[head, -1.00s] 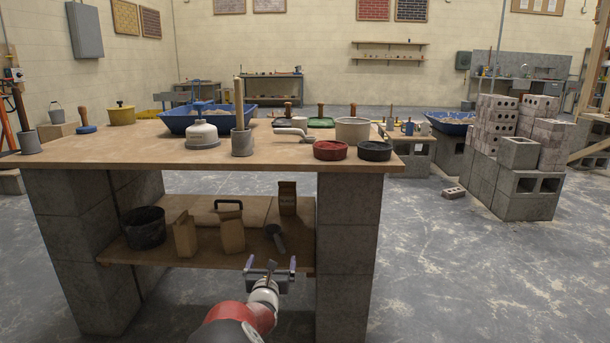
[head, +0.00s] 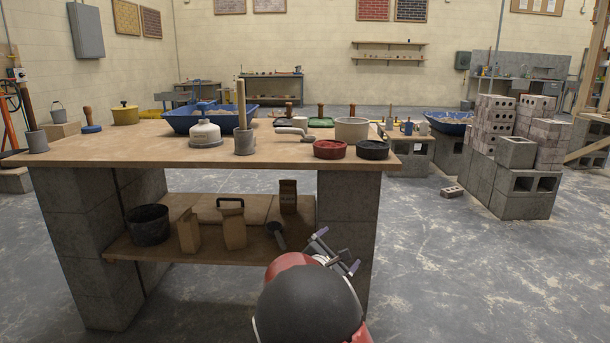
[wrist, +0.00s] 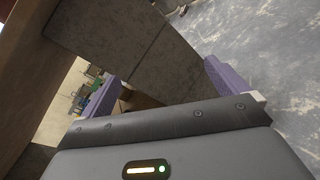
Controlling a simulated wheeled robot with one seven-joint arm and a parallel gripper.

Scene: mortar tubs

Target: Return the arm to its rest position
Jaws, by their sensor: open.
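My gripper (head: 336,251) is in the lower middle of the head view, in front of the bench's right block leg and below the tabletop. Its two purple-tipped fingers are spread apart, with nothing between them. My red and dark arm fills the bottom of that view behind it. In the wrist view the two purple fingers of my gripper (wrist: 160,88) stand wide apart, with the grey block leg (wrist: 130,35) beyond them, tilted in the picture. The workbench (head: 110,150) has a wooden top on grey block legs.
On the bench stand a red tub (head: 330,149), a black tub (head: 373,150), a beige tub (head: 351,130) and a grey cup (head: 244,142). The lower shelf (head: 160,250) holds a black bucket (head: 148,225) and paper bags. Open floor (head: 450,270) lies right of the bench.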

